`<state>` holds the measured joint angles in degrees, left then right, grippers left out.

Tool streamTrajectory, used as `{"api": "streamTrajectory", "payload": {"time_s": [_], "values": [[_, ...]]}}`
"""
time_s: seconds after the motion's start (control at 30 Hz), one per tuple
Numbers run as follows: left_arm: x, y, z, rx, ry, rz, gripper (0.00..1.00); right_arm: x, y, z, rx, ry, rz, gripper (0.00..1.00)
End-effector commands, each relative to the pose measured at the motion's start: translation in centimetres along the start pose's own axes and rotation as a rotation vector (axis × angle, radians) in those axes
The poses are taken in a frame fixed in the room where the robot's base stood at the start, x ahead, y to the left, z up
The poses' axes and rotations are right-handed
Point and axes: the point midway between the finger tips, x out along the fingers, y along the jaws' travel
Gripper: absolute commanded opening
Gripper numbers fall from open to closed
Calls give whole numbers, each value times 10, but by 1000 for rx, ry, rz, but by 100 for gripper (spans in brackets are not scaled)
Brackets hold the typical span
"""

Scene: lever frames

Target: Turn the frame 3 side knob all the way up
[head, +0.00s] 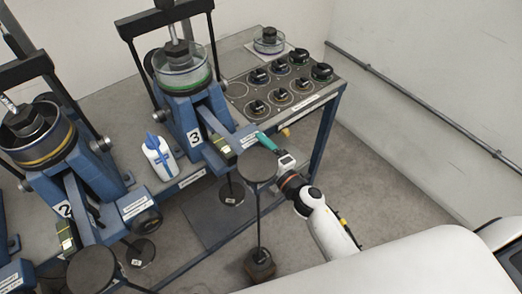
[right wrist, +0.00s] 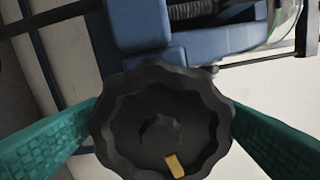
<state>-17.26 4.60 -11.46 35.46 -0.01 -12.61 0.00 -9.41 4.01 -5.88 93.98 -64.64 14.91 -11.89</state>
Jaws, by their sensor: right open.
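Frame 3 (head: 180,108) is a blue lever frame with a "3" label, at the upper middle of the head view. Its side knob (right wrist: 125,135) is black and scalloped, with a yellow mark low and slightly right of its centre in the right wrist view. My right gripper (head: 270,147) is at the right side of frame 3 in the head view. Its teal fingers are open on either side of the knob, close to its rim; contact is unclear. In the head view I cannot make out this knob around the gripper. My left gripper is not in view.
A round black pad (head: 258,165) on a rod stands just in front of my right gripper. A white bottle (head: 158,155) with a blue top stands left of frame 3. Frame 2 (head: 88,165) stands at left.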

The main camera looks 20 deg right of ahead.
Motion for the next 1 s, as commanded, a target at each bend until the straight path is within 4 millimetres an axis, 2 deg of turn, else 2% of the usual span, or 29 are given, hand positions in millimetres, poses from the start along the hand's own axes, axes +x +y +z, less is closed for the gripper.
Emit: {"api": "streamTrajectory", "payload": {"time_s": [0.13, 0.6, 1.0], "values": [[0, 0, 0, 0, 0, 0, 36, -8, 0, 0, 0, 0, 1, 82], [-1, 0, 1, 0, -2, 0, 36, -58, 0, 0, -2, 0, 2, 82], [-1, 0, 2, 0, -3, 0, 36, -60, 0, 0, -3, -1, 0, 82]]}}
